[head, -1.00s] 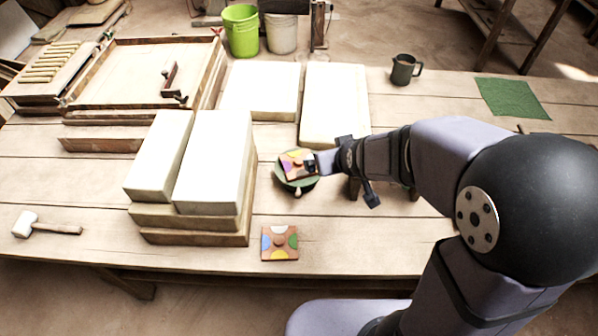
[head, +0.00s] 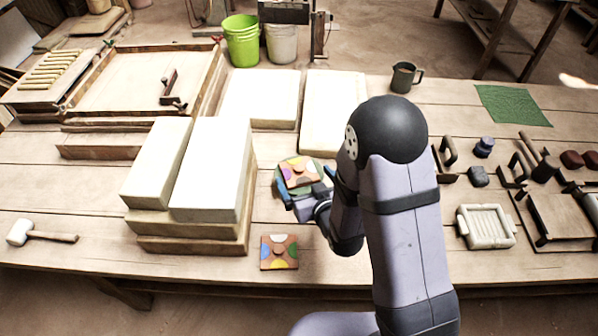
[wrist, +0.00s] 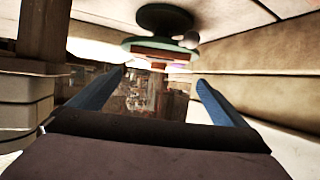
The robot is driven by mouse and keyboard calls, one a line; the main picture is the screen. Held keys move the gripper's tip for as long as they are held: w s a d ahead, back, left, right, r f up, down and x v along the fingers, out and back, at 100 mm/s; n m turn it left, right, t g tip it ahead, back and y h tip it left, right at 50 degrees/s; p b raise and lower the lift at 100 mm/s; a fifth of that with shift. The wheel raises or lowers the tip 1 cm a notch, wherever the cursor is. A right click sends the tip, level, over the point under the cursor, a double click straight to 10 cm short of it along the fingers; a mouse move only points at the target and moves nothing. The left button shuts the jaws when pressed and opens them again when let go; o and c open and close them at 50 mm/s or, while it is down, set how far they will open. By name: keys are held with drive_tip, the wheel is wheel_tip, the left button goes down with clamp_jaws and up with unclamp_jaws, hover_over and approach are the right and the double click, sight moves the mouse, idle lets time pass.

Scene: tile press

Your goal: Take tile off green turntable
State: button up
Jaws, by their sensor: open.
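The tile (head: 299,171), terracotta with coloured patches and a raised centre, lies on the green turntable (head: 280,187) in the middle of the table. In the wrist view the scene is upside down, with the green turntable (wrist: 137,43) above and the tile (wrist: 160,56) edge-on just below it. My gripper (head: 301,190) is at the near side of the turntable in the head view and hides part of its front. Its blue fingers are open and apart in the wrist view (wrist: 160,78), with the tile ahead between them and nothing held.
A second patterned tile (head: 279,252) lies near the table's front edge. Stacked pale slabs (head: 215,170) stand left of the turntable, and another slab (head: 331,108) lies behind it. A white mould (head: 486,227) and tools are at the right.

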sight(299, 167)
drive_tip(key=shift+p+x, duration=0.95)
drive_tip(key=shift+x, duration=2.7)
drive_tip(key=shift+d+f, duration=0.15)
drive_tip(key=shift+d, duration=0.05)
drive_tip(key=shift+c, duration=0.6)
drive_tip(key=c, duration=1.2)
drive_tip(key=shift+r, duration=0.2)
drive_tip(key=shift+r+b, duration=0.3)
drive_tip(key=shift+r, duration=4.6)
